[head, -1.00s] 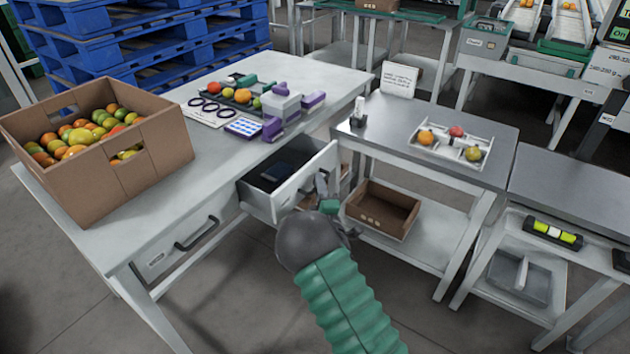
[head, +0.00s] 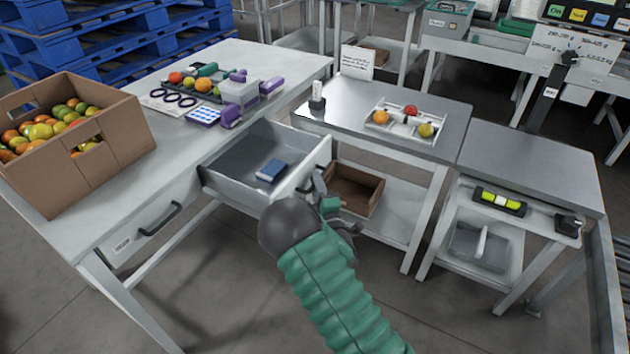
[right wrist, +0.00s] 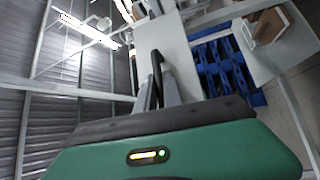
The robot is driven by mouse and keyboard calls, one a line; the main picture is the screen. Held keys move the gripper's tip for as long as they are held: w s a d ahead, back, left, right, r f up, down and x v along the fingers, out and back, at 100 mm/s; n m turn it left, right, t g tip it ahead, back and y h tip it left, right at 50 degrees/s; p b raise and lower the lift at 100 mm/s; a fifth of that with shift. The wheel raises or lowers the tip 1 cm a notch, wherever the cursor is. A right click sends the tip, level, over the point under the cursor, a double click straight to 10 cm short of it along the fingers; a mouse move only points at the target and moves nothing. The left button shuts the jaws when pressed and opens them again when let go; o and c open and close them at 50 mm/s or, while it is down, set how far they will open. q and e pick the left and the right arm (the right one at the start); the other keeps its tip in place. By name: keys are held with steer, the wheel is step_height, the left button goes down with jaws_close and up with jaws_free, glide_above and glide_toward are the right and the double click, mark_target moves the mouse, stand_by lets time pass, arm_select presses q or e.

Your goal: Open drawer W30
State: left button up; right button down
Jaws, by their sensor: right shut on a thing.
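A drawer (head: 228,187) under the white bench stands well open, with a blue box-like item (head: 271,171) lying inside. I cannot read a label on it, so I cannot confirm that it is W30. My right gripper (head: 316,183) is at the drawer's front panel, shut on its handle. In the right wrist view the dark handle (right wrist: 157,66) runs between the fingers. The grip itself is partly hidden by my arm in the head view. A second drawer (head: 150,228) on the left, with a dark handle, is shut. My left gripper is not in view.
Floor in front is clear.

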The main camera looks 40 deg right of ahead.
steer(key=shift+a+f, duration=0.2)
steer(key=shift+f, duration=0.15)
steer(key=c, duration=1.8)
jaws_free()
steer(key=shift+w, duration=0.1)
steer(key=shift+d+r, duration=0.15)
steer(key=shift+r, duration=0.05)
steer(key=p+v, duration=0.1)
steer(key=v, duration=1.6)
steer(key=shift+f, duration=0.1)
